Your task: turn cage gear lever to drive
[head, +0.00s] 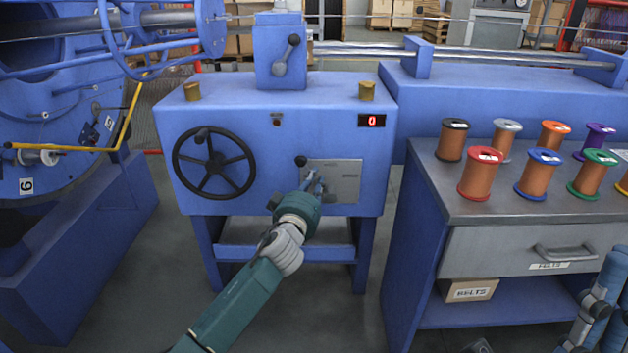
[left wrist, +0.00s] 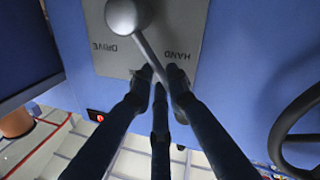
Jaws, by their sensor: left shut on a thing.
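The cage gear lever has a round knob, which shows dark in the head view (head: 301,160) and grey in the left wrist view (left wrist: 124,15). Its rod slants across a grey plate (head: 343,180) on the front of the blue gearbox. In the left wrist view the plate is upside down, with DRIVE (left wrist: 109,48) left of the rod and HAND (left wrist: 177,55) right of it. My left gripper (head: 313,183) is at the plate, its dark fingertips (left wrist: 161,80) shut on the lever's rod below the knob. The fingers hide part of the plate and rod.
A black handwheel (head: 214,164) is left of the plate, and a red display (head: 372,121) reading 0 is above right. Another lever (head: 287,54) stands on the gearbox top. A bench (head: 470,205) with several wire spools is at the right. Floor shows between gearbox and bench.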

